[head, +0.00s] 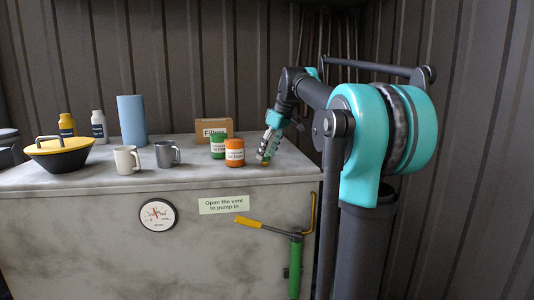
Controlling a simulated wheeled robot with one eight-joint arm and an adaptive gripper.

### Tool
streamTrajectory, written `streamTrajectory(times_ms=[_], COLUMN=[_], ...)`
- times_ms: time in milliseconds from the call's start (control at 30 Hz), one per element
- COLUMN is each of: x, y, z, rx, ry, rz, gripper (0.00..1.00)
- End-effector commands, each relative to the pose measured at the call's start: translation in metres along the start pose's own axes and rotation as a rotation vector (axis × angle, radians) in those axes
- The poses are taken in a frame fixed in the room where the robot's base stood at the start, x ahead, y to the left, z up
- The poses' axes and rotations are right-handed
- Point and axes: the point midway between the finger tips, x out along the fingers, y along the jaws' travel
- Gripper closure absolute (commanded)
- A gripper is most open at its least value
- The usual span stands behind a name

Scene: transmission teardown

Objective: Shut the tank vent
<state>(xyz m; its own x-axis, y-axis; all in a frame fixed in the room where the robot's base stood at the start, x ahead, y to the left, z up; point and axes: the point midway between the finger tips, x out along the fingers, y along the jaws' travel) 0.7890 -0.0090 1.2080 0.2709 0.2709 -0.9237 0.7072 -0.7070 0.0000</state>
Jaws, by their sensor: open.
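The tank (100,230) is a grey, marbled block with a flat top, a gauge and a sign on its front. The sign (223,204) reads "Open the vent to pump in". My gripper (266,151) is open and points down at the right end of the tank top, just right of the orange jar. A small yellow-green patch shows at its fingertips; I cannot tell whether this is the vent or whether the fingers touch it. The vent is not clearly visible otherwise, so I cannot tell its position.
A green jar (217,146) and an orange jar (235,153) stand close to my gripper, before a Filters box (214,127). Mugs (127,160), bottles, a blue roll (131,121) and a yellow-lidded bowl (59,151) stand further left. A pump (295,262) hangs at the front right.

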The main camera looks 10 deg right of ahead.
Motion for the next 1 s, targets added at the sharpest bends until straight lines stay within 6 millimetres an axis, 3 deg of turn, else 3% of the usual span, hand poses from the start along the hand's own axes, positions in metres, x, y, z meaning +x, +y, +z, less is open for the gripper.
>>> streamTrajectory(times_ms=[367,767,1000], x=[0.0067,0.0064,0.0064], y=[-0.0001,-0.0002,-0.0006], z=[0.0000,0.0000,0.0000], rx=[0.000,0.000,0.014], ry=[0.000,0.000,0.000], rz=[0.000,0.000,0.005], gripper=[0.46,0.93,0.96])
